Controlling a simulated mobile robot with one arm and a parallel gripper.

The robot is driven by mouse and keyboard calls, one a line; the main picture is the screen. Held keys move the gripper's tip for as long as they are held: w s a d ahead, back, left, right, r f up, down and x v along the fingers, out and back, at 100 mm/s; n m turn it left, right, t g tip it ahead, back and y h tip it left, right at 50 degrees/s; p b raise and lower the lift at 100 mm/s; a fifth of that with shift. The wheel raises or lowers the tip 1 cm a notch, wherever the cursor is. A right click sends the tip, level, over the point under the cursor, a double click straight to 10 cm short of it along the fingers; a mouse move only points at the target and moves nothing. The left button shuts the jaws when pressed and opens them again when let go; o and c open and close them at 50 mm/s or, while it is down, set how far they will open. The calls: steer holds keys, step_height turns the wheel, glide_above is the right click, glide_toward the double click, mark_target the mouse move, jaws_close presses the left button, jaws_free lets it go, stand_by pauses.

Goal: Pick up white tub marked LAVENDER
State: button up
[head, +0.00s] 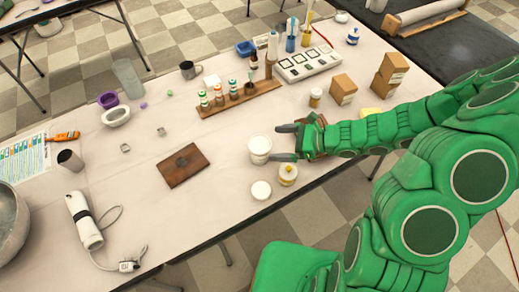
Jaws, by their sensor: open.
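A white tub (260,147) stands upright on the table in the head view, near the table's front edge. Its label is too small to read, so I cannot confirm LAVENDER. My gripper (278,143) is just right of the tub, fingers spread apart and pointing left toward it. The upper finger lies behind and right of the tub, and the lower fingertip is close by its lower right side. I cannot tell whether either finger touches it. Nothing is held between the fingers.
A wooden rack (240,98) of bottles and cardboard boxes (343,88) stand behind. Bare table lies directly left.

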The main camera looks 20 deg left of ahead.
mark_target(264, 146)
steer(key=shift+x, duration=1.55)
steer(key=shift+s+a+f, duration=0.15)
steer(key=shift+a+f, duration=0.2)
steer(key=shift+a, duration=0.2)
steer(key=shift+s+a+f, duration=0.15)
steer(key=shift+a+f, duration=0.25)
steer(key=shift+a, duration=0.1)
steer(key=shift+x, duration=1.1)
steer(key=c, duration=1)
steer(key=shift+o, duration=0.2)
steer(key=shift+r, duration=0.15)
steer(key=shift+d+r, duration=0.1)
steer(key=shift+r, duration=4.85)
